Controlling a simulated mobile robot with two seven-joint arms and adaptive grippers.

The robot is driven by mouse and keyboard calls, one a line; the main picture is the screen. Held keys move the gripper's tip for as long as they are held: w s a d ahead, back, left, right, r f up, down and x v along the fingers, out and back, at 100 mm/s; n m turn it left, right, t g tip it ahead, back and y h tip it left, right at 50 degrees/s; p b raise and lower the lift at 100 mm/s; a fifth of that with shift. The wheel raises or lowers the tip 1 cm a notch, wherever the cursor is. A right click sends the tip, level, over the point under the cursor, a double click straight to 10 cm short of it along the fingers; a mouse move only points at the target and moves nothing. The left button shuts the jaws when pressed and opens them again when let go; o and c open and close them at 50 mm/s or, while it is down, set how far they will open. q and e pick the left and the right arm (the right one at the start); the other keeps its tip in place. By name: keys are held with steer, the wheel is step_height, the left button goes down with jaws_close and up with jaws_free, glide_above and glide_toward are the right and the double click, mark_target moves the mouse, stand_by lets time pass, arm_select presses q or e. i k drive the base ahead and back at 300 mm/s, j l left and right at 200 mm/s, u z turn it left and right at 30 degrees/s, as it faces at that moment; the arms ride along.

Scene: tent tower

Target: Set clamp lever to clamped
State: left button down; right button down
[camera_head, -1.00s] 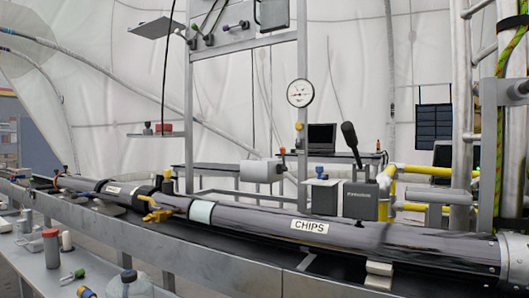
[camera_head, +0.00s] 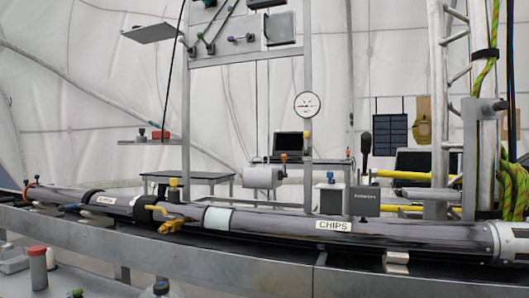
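A grey box (camera_head: 363,201) with a small unreadable label stands behind the long pipe, right of centre. A lever with a thick black handle (camera_head: 366,145) rises nearly upright from it. This may be the clamp lever, but I cannot read a label that says so. A yellow clamp-like fitting (camera_head: 172,222) sits on the pipe at left of centre, and I cannot tell its setting. Neither of my grippers is in view.
The long dark pipe (camera_head: 390,233), with a CHIPS label, runs across the front on a metal bench (camera_head: 255,276). A round gauge (camera_head: 307,104) hangs on a metal frame. Yellow rails (camera_head: 400,175) and a ladder stand at the right. A red-capped container (camera_head: 38,268) stands at lower left.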

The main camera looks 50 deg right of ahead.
mark_target(283, 156)
steer(key=i+j+z, duration=0.1)
steer(key=j+z, duration=0.35)
steer(key=i+j+z, duration=0.1)
steer(key=j+z, duration=0.3)
steer(key=l, duration=0.1)
